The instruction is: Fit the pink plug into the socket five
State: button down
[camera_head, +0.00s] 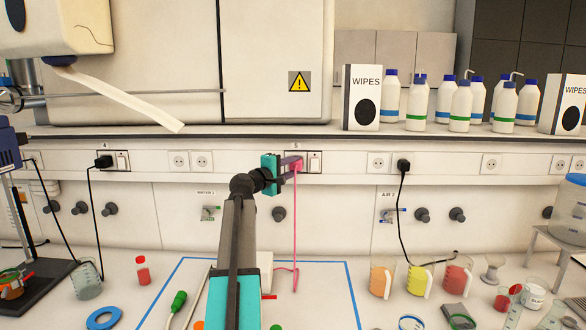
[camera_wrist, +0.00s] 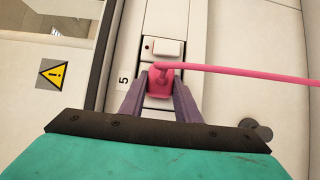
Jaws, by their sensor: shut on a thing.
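The pink plug (camera_wrist: 161,80) is between the purple fingers of my gripper (camera_wrist: 161,88) in the wrist view. My gripper is shut on it, right in front of the wall panel marked 5. In the head view the plug (camera_head: 298,165) and my gripper (camera_head: 290,164) are up against the left part of the socket five panel (camera_head: 315,162). The plug and fingers hide the socket face, so I cannot tell how deep the plug sits. A pink cord hangs down from the plug to the bench in the head view and runs right in the wrist view.
A black plug (camera_head: 103,162) is in socket 4 at the left, and another black plug (camera_head: 403,165) is at the right. Bottles (camera_head: 418,102) and wipes boxes (camera_head: 361,97) stand on the shelf above. Coloured beakers (camera_head: 382,277) stand on the bench at the right.

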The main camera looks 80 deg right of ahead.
jog(key=shift+r, duration=0.15)
jog(key=c, duration=1.6)
grip_release()
jog(key=shift+d, duration=0.1)
jog(key=shift+c, duration=0.2)
jog(key=o, duration=0.4)
jog(key=shift+d, duration=0.15)
jog(key=shift+w+a+f, duration=0.1)
jog(key=shift+a+f, duration=0.1)
jog(key=shift+b+v, duration=2.05)
jog(key=shift+v, duration=4.75)
